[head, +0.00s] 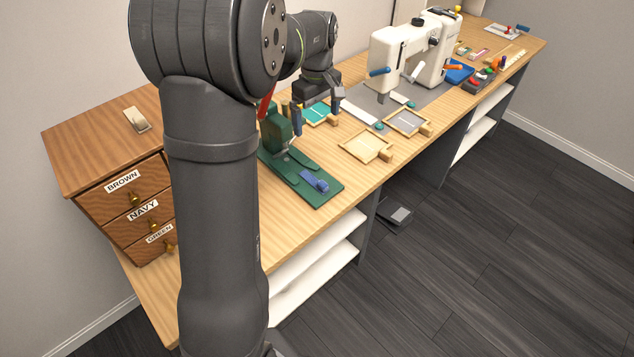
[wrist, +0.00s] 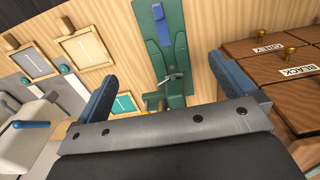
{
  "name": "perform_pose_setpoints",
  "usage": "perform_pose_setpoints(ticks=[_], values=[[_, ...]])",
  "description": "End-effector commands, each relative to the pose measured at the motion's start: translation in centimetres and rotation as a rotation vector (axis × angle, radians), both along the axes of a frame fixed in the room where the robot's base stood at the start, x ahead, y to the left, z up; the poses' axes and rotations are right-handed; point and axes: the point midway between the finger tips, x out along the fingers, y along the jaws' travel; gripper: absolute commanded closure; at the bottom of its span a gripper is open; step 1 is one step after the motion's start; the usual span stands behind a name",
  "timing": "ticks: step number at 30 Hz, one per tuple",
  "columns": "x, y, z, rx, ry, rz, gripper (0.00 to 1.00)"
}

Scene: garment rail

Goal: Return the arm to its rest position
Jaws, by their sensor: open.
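My gripper (head: 318,108) hangs above the workbench in the head view, between the green press and the white sewing machine. Its two blue-padded fingers stand wide apart in the wrist view (wrist: 166,85), with nothing held between them. The green press (head: 312,186) stands below and in front of the gripper, with a blue piece (head: 315,180) on its base. In the wrist view the press (wrist: 172,52) lies beyond the fingers and is apart from them. My upper arm hides part of the bench in the head view.
A wooden drawer cabinet (head: 88,150) stands at the left, near my arm. Shallow wooden trays (head: 365,146) lie on the bench (head: 355,185). The sewing machine (head: 395,52) stands right of the gripper. Small coloured items lie at the far end. The floor (head: 500,220) in front is mostly clear.

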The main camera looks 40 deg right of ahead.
Motion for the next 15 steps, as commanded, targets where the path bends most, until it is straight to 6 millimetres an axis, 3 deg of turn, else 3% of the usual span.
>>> perform_pose_setpoints(ticks=[4,15], values=[[-0.02,0.03,0.84,0.001,0.001,0.000,0.00],[-0.02,0.03,0.89,0.001,0.001,0.000,0.00]])
